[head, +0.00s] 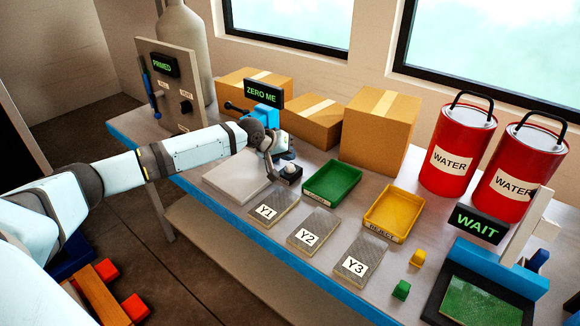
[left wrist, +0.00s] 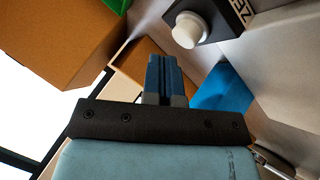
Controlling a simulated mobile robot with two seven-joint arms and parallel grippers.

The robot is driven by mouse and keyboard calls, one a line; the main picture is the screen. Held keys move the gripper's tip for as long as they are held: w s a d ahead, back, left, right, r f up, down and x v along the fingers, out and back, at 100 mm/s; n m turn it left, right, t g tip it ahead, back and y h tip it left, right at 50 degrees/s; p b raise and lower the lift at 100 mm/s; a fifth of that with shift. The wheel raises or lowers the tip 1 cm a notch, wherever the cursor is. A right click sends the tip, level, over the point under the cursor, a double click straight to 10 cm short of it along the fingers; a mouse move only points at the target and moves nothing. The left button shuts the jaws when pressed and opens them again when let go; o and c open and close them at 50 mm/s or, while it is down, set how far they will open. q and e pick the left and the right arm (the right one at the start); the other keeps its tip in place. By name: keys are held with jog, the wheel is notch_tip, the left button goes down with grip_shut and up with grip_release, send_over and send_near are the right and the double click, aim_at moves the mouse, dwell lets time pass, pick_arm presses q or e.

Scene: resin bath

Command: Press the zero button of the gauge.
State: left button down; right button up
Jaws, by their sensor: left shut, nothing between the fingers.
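The gauge shows in the head view as a blue stand with a black display (head: 263,94) reading "ZERO ME" in green. In front of it a small dark box carries a pale round zero button (head: 291,170). In the left wrist view the white button (left wrist: 188,30) stands out from the dark box (left wrist: 222,18), whose label is partly cut off. My left gripper (head: 280,157) is close to the button and partly covers the gauge. Its fingers (left wrist: 164,75) are shut and empty, below and left of the button in the wrist view, with no visible contact. My right gripper is not in view.
A green tray (head: 332,181) and a yellow tray (head: 394,214) stand to the right of the button. Mats marked Y1, Y2 and Y3 (head: 362,261) lie in front. Cardboard boxes (head: 380,128) stand behind, and a panel reading "PRIMED" (head: 164,66) stands left.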

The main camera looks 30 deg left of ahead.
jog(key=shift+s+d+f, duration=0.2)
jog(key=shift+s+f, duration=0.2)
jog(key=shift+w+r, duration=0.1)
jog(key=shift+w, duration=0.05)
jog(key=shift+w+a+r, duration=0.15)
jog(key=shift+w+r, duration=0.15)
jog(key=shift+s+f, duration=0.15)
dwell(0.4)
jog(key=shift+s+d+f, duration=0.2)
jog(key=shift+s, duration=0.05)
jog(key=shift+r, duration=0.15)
